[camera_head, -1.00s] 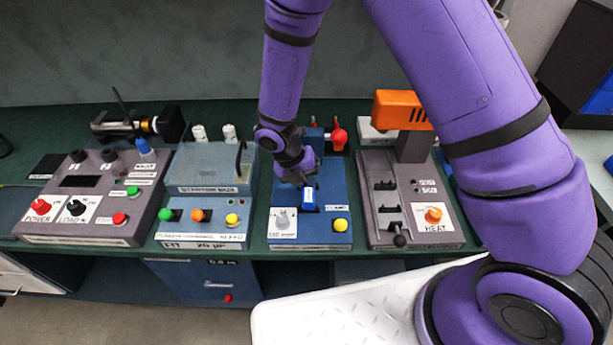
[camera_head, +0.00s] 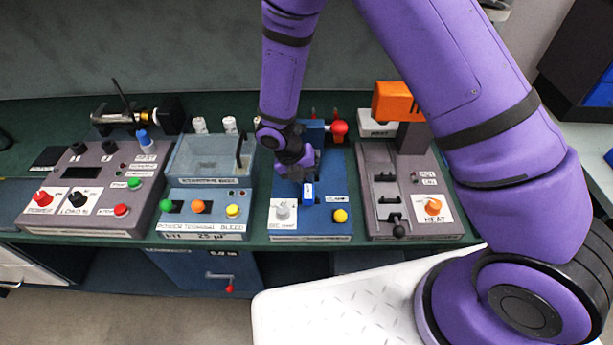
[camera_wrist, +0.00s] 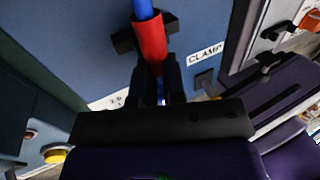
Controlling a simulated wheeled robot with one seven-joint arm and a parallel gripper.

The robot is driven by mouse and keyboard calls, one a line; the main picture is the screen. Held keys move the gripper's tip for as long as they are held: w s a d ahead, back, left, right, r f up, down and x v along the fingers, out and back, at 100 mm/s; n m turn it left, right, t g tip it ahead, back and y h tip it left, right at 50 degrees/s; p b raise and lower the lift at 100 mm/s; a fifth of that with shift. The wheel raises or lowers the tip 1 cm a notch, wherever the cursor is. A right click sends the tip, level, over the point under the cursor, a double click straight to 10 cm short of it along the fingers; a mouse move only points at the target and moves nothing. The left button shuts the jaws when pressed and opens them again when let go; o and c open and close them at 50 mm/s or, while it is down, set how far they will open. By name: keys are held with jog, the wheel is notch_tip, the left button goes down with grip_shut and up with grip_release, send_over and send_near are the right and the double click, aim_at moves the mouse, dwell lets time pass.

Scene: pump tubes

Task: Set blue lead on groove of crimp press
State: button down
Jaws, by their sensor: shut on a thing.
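The blue lead (camera_wrist: 142,8) enters from the top of the wrist view and runs into a red sleeve (camera_wrist: 149,40). My gripper (camera_wrist: 160,88) is shut at the lower end of the sleeve, with a bit of blue between its black fingers. The sleeve passes between black blocks (camera_wrist: 124,41) on a blue panel labelled CLAMP. I cannot tell whether it rests in the groove. In the head view, my gripper (camera_head: 301,172) is low over the blue press (camera_head: 321,219), which has a yellow button and a grey knob. My wrist hides the lead there.
A grey HEAT unit (camera_head: 374,222) with an orange top stands close on the right. A blue-grey box unit (camera_head: 207,229) and a grey panel with red knobs (camera_head: 95,205) stand on the left. A red ball knob (camera_head: 339,129) rises behind the press.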

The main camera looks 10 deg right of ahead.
jog(key=shift+s+d+f, duration=0.1)
jog(key=shift+s+f, duration=0.2)
jog(key=c, duration=1.1)
grip_release()
jog(key=v, duration=1.1)
jog(key=shift+w+r, duration=0.25)
jog(key=shift+w, duration=0.05)
jog(key=s+d+r+m+t+y, duration=0.1)
jog(key=d+r+m, duration=0.65)
jog(key=r, duration=0.35)
jog(key=s+d+r+m+t+y, duration=0.1)
jog(key=s+d+r+m, duration=0.1)
jog(key=d+r+m, duration=0.7)
jog(key=s+d+r+m+t+y, duration=0.1)
jog(key=s+d+r+m+t, duration=0.1)
jog(key=s+r+m, duration=0.4)
jog(key=s+d+r+m+t+y, duration=0.1)
jog(key=s+d+r+m, duration=0.4)
jog(key=s+m, duration=0.6)
jog(key=shift+s+d+r+t, duration=0.15)
jog(key=shift+s+r+t, duration=0.35)
jog(key=shift+s+r, duration=0.4)
